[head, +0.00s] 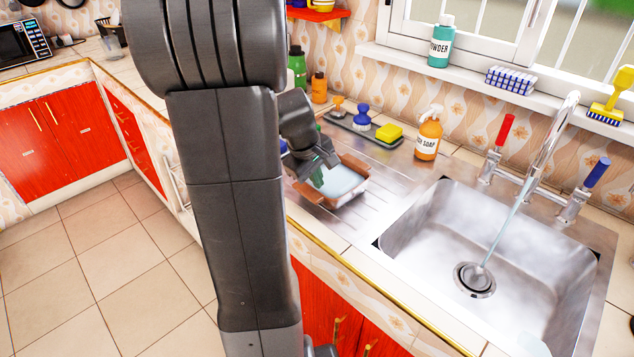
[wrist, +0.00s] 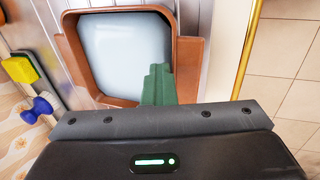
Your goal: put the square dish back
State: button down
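The square dish (head: 343,181) has a brown rim with two side handles and a pale blue-white inside. It is on or just above the steel drainboard, left of the sink; I cannot tell if it touches. My gripper (head: 316,178) is at the dish's left side in the head view. In the wrist view, the dish (wrist: 117,50) looks empty, and my gripper's green finger part (wrist: 158,86) overlaps its lower right corner. Only one narrow green shape shows, so I cannot tell whether the fingers are shut on the rim. My arm hides part of the counter.
A grey tray behind holds a blue-handled brush (head: 362,117) and a yellow sponge (head: 389,132). An orange soap bottle (head: 428,137) stands to its right. Water runs into the sink (head: 475,240). Green and orange bottles (head: 319,88) stand by the wall. The drainboard's front is clear.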

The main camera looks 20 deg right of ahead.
jog(key=shift+f, duration=0.55)
jog(key=c, duration=1.3)
grip_release()
jog(key=shift+s, duration=0.1)
jog(key=shift+o, duration=1.2)
